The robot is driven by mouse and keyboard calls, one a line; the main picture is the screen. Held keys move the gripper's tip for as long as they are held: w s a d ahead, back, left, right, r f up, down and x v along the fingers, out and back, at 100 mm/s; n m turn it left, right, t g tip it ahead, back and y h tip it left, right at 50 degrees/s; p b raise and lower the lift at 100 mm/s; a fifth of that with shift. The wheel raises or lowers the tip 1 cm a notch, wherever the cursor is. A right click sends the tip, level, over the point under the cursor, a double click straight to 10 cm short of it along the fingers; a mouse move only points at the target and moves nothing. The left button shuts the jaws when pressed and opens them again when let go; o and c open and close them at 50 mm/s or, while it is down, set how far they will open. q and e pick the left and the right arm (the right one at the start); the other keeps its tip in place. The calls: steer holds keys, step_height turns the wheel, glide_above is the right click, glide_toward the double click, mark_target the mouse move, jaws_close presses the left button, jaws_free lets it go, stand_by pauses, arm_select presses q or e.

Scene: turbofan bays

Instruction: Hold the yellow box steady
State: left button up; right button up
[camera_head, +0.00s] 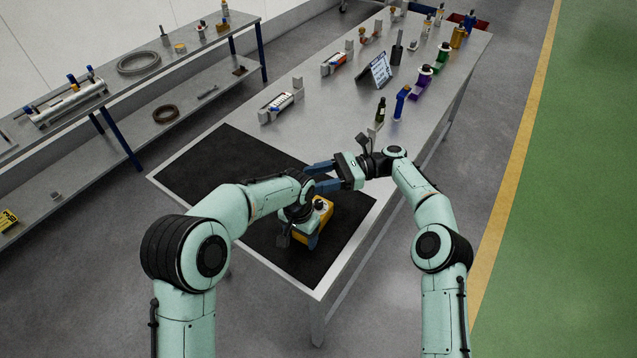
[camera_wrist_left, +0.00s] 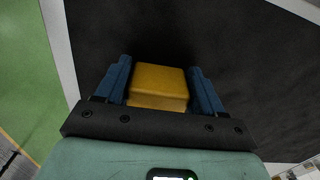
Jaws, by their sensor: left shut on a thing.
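The yellow box (camera_head: 326,210) sits on the black mat (camera_head: 220,165) near the front of the workbench, partly hidden by my left arm. In the left wrist view, the yellow box (camera_wrist_left: 158,84) is between the two blue fingers of my left gripper (camera_wrist_left: 158,72), which is shut on it. My right gripper (camera_head: 311,178) is just above and behind the box. Its blue fingers are spread, point left and show nothing between them.
A small dark bottle (camera_head: 380,109), a blue tool (camera_head: 401,102) and a sign (camera_head: 379,70) stand on the bench beyond the mat. Several parts in holders line it farther back. A shelf rack (camera_head: 170,70) stands left. The mat's left part is clear.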

arm_select(q)
steer(key=o, duration=1.4)
steer(key=shift+c, duration=0.2)
steer(key=shift+r, duration=0.1)
